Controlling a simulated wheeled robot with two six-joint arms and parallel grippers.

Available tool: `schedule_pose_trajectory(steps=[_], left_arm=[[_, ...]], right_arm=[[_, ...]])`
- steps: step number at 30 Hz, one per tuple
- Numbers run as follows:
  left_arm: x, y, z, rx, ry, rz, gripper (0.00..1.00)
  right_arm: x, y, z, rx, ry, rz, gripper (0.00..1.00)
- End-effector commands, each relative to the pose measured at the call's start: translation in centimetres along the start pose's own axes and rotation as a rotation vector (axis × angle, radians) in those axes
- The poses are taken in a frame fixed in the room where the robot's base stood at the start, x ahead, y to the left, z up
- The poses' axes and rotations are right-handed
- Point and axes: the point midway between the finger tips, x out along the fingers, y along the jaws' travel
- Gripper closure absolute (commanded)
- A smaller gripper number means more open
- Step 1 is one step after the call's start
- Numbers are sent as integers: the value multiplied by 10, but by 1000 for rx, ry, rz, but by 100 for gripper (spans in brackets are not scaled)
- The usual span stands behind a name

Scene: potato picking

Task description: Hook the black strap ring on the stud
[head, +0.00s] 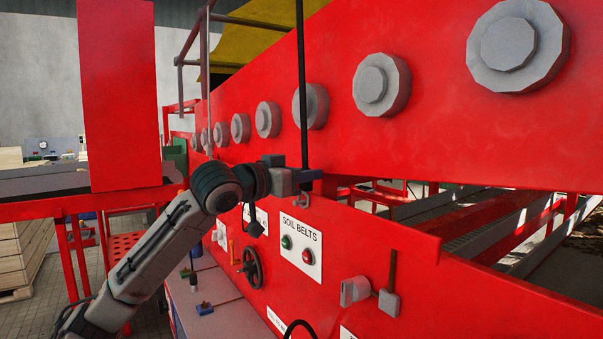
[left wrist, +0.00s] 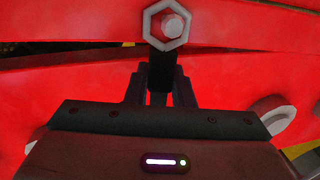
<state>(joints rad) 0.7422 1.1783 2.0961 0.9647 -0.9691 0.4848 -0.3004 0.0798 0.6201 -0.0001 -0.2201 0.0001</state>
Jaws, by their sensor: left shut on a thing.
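A black strap (head: 302,80) runs upright from the top edge of the head view down to my left gripper (head: 303,177), in front of the red panel. In the left wrist view the black strap (left wrist: 162,72) stands between the fingers of my left gripper (left wrist: 161,88), which is shut on it. A grey hexagonal ring (left wrist: 148,24) shows just beyond the strap's far end. A round stud (left wrist: 173,26) shows inside the ring's opening; whether the ring is over it or only in line with it, I cannot tell. My right gripper is not in view.
The red machine panel (head: 430,130) carries a row of grey round rollers (head: 376,85). Below are a SOIL BELTS button plate (head: 296,245), a black handwheel (head: 252,268) and a grey lever (head: 389,300). A conveyor frame (head: 500,225) lies at the right.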

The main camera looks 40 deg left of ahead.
Motion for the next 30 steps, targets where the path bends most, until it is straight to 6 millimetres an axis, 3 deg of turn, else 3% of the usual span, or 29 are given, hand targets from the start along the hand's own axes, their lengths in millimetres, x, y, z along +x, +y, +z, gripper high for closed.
schedule_pose_trajectory(steps=[11, 12, 16, 30], left_arm=[[2, 0, -2, 0, 1, 0, 100], [2, 0, -2, 0, 1, 0, 77], [2, 0, -2, 0, 0, 0, 53], [-6, -1, 1, 5, 1, -2, 53]], right_arm=[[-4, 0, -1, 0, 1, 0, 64], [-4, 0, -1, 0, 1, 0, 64], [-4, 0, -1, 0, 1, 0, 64], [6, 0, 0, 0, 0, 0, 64]])
